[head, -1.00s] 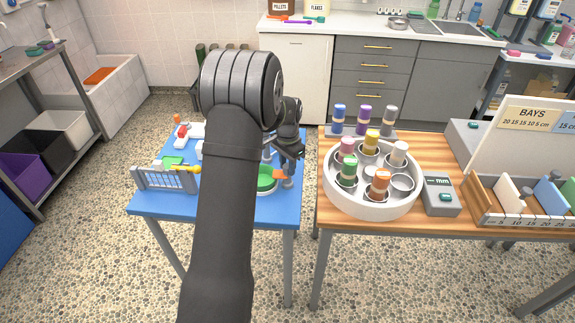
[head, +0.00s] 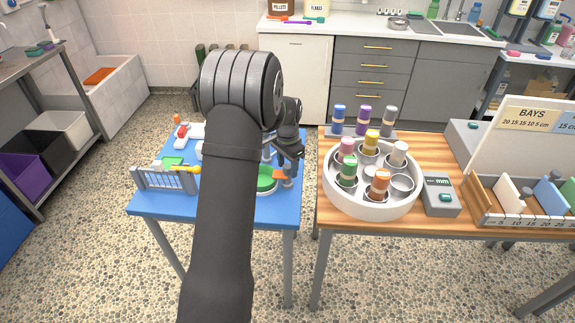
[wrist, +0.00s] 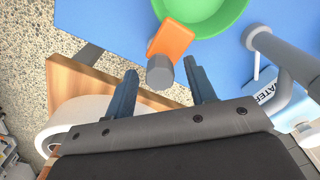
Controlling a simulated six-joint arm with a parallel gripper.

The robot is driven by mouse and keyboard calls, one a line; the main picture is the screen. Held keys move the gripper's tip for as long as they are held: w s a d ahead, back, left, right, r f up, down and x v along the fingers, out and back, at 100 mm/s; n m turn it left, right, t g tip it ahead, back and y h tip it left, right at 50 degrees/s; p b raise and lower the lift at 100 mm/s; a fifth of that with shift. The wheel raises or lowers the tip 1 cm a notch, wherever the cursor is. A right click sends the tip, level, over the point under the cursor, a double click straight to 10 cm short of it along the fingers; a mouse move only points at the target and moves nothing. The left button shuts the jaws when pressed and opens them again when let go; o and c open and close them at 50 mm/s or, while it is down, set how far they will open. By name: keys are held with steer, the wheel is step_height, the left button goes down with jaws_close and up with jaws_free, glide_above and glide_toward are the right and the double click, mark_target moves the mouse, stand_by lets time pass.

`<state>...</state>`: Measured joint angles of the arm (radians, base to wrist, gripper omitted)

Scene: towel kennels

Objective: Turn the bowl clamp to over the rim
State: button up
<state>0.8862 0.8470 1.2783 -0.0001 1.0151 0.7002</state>
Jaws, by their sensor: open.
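The bowl clamp has an orange arm (wrist: 172,40) on a round grey post (wrist: 160,72), and it also shows at the right of the blue table in the head view (head: 279,175). The green bowl (wrist: 215,14) is beside it. The orange end meets the bowl's near edge in the wrist view; I cannot tell whether it lies over the rim. My gripper (wrist: 160,77) is open, with one dark finger on each side of the grey post in the picture. I see no clear contact. In the head view my gripper (head: 291,153) is just above the clamp.
A grey upright pipe and a box marked WATER (wrist: 278,98) stand close to the right finger. A grey fence (head: 165,181) and a yellow piece (head: 187,169) are at the table's left. The wooden table with a white round tray (head: 370,205) is to the right.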

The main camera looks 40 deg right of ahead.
step_height(320, 180, up, 17)
steer(key=shift+r, duration=0.2)
stand_by(0.5)
step_height(320, 180, down, 18)
steer(key=shift+r, duration=0.2)
stand_by(0.3)
steer(key=shift+r, duration=0.1)
